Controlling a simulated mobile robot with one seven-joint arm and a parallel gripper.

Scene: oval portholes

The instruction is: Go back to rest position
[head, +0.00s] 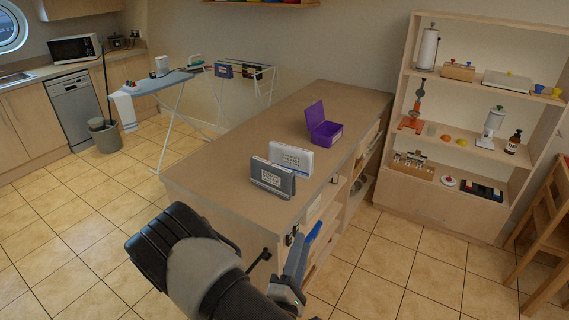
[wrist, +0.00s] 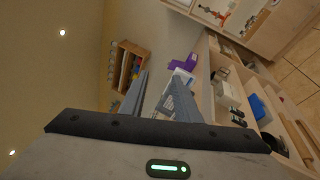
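My gripper (head: 303,247) is at the lower middle of the head view, beside the front right edge of the wooden island (head: 232,165). In the wrist view my gripper (wrist: 160,78) shows two grey-blue fingers standing apart, with nothing held between them. My dark and grey arm fills the bottom of the head view and hides part of the island's front and the floor.
On the island stand a grey box-like device (head: 272,178), a white one (head: 291,157) and an open purple box (head: 323,127). A stocked shelf unit (head: 452,195) stands right, a wooden chair (head: 545,225) at far right.

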